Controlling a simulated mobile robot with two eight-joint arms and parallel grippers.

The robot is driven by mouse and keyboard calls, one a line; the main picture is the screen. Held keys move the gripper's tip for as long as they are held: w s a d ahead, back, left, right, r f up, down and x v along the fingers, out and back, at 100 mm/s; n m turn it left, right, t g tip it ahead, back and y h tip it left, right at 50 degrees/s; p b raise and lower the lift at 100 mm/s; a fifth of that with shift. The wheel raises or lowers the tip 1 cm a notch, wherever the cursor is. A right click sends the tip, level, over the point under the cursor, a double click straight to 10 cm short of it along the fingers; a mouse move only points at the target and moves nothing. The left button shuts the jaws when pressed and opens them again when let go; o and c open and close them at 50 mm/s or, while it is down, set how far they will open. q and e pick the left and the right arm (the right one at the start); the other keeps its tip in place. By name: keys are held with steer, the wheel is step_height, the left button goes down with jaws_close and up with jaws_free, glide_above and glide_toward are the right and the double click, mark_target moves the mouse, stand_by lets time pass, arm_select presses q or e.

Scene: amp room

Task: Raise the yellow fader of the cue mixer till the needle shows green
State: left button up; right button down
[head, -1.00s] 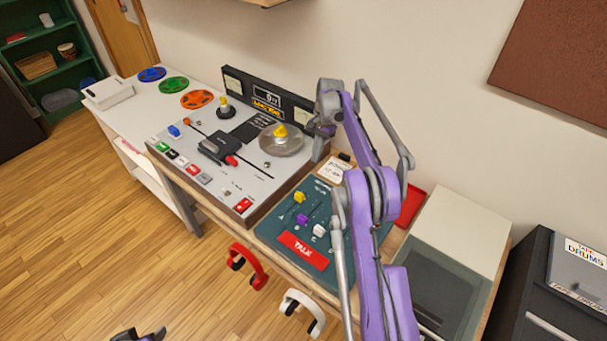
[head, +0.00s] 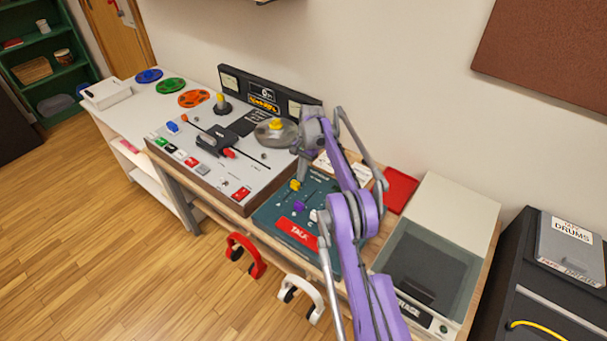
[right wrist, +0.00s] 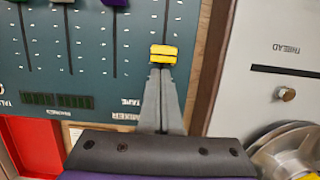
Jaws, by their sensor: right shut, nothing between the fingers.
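The cue mixer (head: 270,215) is a dark teal panel with a red TALK bar, right of the tape machine. Its yellow fader (head: 295,185) sits beside a purple and a white fader. I cannot make out a needle on the mixer. My left gripper is out of view.
The tape machine (head: 190,165), with a metal reel and knobs, stands directly left of the mixer. A red tray (head: 400,190) and a grey-lidded box (head: 430,265) lie to the right. Red (head: 245,255) and white headphones (head: 300,297) hang at the front edge.

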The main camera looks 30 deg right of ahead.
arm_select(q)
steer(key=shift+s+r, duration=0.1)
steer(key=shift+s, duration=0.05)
arm_select(e)
steer(key=shift+a, duration=0.1)
steer(key=shift+f, duration=0.1)
steer(key=shift+s+a, duration=0.1)
steer(key=shift+a, duration=0.1)
steer(key=shift+s+a+b, duration=0.2)
steer(key=shift+a+b, duration=0.2)
steer(key=shift+a, duration=0.05)
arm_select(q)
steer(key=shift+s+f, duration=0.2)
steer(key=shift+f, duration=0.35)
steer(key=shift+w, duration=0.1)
arm_select(e)
steer(key=shift+d, duration=0.15)
